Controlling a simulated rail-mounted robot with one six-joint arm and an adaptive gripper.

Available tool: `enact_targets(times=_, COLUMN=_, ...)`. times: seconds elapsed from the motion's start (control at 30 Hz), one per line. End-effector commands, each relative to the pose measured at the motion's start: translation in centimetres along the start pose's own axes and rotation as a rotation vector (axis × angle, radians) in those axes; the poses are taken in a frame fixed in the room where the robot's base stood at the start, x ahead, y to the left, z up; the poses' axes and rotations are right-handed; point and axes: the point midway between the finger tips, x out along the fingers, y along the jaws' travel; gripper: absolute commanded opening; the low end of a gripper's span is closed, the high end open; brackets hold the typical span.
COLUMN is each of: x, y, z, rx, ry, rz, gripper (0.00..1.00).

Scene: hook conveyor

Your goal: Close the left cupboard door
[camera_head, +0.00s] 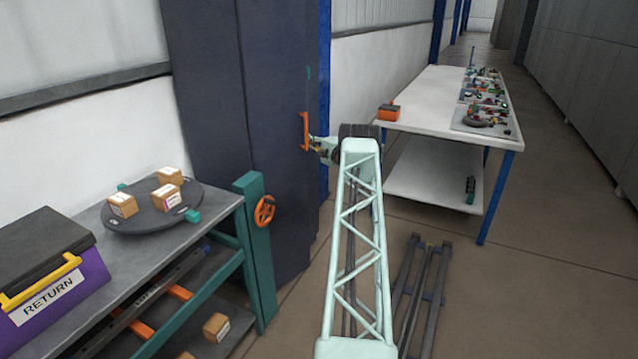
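A tall dark navy cupboard (205,90) stands in the middle left of the view. Its panel nearest my arm, seemingly a door (275,70), carries an upright orange handle (304,131). I cannot tell how far this door is open. My gripper (313,146), at the end of my pale green lattice arm, is at the handle's lower part. It looks to be touching or very close to the handle. The fingers are too small and partly hidden to show whether they are open or shut.
A bench at left holds a purple RETURN box (55,295) and a round turntable (130,220) with several small cartons. An orange handwheel (264,211) is on its teal post. A white table (430,100) with parts stands at right. Dark rails (425,285) lie on the floor.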

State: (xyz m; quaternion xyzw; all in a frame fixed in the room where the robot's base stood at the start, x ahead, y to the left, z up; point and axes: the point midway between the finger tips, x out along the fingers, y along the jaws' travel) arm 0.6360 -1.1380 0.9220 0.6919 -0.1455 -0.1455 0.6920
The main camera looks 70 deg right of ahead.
Motion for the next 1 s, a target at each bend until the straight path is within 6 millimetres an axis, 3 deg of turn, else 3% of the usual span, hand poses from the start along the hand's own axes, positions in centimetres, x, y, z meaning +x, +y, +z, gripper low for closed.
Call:
enact_targets(times=0.7, x=0.29, y=-0.03, z=-0.17, rx=0.000, ry=0.000, rz=0.000, gripper=0.00)
enact_targets(times=1.0, x=-0.59, y=-0.11, z=-0.09, rx=0.001, ry=-0.001, rz=-0.001, gripper=0.00)
